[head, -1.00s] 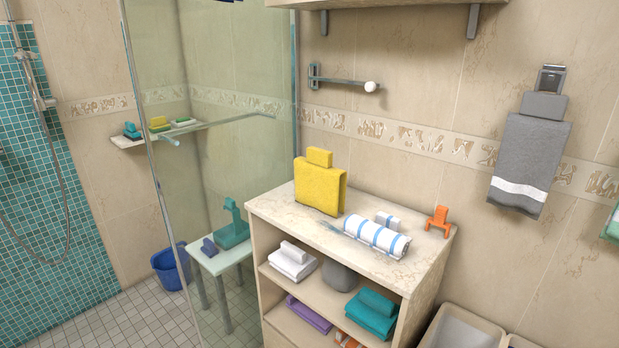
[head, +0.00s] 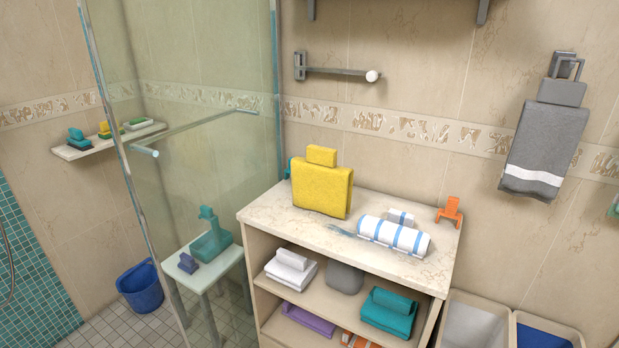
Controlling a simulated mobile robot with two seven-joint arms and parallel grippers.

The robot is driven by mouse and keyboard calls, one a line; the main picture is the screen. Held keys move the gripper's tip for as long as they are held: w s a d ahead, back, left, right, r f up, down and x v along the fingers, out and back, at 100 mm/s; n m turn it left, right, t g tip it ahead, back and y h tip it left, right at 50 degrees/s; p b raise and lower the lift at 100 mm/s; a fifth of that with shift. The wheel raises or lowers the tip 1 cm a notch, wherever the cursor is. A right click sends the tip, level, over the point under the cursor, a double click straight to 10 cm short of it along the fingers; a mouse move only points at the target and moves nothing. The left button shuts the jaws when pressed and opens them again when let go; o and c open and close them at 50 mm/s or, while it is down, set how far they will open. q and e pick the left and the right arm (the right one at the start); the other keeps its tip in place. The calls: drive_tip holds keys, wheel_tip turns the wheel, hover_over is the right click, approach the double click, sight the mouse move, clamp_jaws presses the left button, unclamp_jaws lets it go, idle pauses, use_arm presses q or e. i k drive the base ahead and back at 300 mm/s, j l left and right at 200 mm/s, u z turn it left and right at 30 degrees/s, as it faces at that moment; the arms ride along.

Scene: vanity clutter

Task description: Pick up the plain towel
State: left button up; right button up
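Several towels are in the head view, and I cannot tell for sure which one is the plain towel. A plain yellow towel (head: 322,188) stands upright on the stone top of the shelf unit. A plain white towel (head: 291,270) lies folded on the upper shelf at the left. A teal towel (head: 387,316) lies at the right of that shelf. A white towel with blue stripes (head: 394,236) lies rolled on the top. A grey towel with a white band (head: 545,145) hangs on the wall at the right. Neither of my grippers shows.
The shelf unit (head: 262,211) stands against the wall, with an orange item (head: 449,211) at its back right. A glass shower panel (head: 190,130) is on the left. An empty rail (head: 335,72) is on the wall. Bins (head: 472,325) stand right of the unit.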

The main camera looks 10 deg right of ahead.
sight(319, 184)
drive_tip(key=i+j, duration=0.15)
drive_tip(key=j, duration=0.15)
drive_tip(key=i+j+z, duration=0.1)
drive_tip(key=j, duration=0.25)
drive_tip(key=i+j, duration=0.25)
drive_tip(key=i+j+z, duration=0.1)
drive_tip(key=j, duration=0.3)
drive_tip(key=i+j+z, duration=0.1)
drive_tip(key=j, duration=0.25)
drive_tip(key=i, duration=0.1)
